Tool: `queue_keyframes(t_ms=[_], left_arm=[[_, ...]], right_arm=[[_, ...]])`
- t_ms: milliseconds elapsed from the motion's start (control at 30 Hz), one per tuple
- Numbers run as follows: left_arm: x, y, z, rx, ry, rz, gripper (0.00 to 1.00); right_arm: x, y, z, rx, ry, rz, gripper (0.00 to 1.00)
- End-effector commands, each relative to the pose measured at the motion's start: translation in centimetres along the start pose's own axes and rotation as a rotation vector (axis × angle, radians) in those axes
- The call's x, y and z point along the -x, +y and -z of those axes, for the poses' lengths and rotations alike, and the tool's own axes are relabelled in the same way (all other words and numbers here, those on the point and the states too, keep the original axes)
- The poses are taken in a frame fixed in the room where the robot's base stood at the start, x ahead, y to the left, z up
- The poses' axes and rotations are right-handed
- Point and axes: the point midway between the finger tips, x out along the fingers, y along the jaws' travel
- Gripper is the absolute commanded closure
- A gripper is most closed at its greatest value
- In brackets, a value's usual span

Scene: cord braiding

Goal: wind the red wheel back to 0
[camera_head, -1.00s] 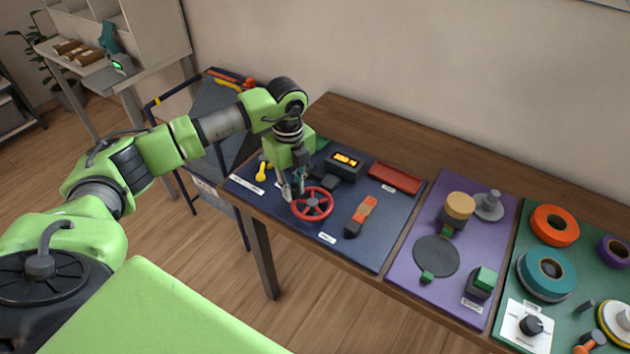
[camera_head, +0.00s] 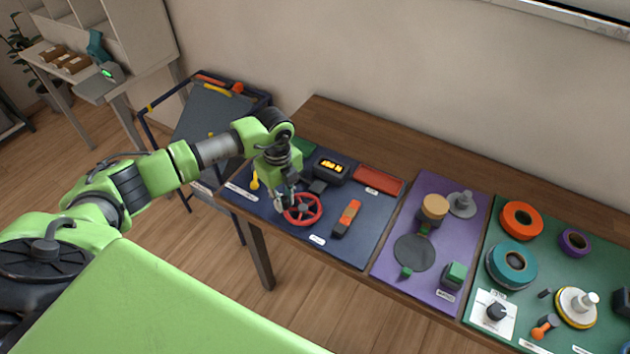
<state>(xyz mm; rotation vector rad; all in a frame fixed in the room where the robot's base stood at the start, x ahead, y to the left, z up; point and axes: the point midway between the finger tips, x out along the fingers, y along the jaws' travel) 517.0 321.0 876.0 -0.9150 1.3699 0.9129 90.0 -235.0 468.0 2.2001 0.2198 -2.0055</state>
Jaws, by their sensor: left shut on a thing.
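The red wheel (camera_head: 303,209) lies on the dark blue mat (camera_head: 362,243) at the left part of the wooden table. My left gripper (camera_head: 284,207) points down at the wheel's left side and is shut on its rim. The fingers hide that part of the rim. A small black box with a lit orange display (camera_head: 332,167) stands behind the wheel; its reading is too small to make out. My right gripper is not in view.
A red-and-black tool (camera_head: 346,218) lies right of the wheel, and a red tray (camera_head: 379,181) behind it. A yellow piece (camera_head: 254,181) is to the left. The purple mat (camera_head: 425,285) and green mat (camera_head: 478,317) hold spools and discs.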

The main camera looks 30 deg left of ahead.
Motion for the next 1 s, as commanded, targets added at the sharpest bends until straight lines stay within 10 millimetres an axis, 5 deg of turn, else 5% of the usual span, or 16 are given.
queue_keyframes(t_ms=[267, 600, 1000], left_arm=[[0.3, 1.2, 3.3, -0.004, 0.004, -0.002, 1.0], [-0.1, -1.0, 7.2, -0.003, 0.003, 0.001, 1.0], [-0.4, -1.6, 7.3, -0.001, 0.0, -0.001, 1.0]], right_arm=[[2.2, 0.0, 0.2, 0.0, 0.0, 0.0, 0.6], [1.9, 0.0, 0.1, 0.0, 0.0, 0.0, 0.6], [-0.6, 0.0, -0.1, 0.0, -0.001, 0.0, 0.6]])
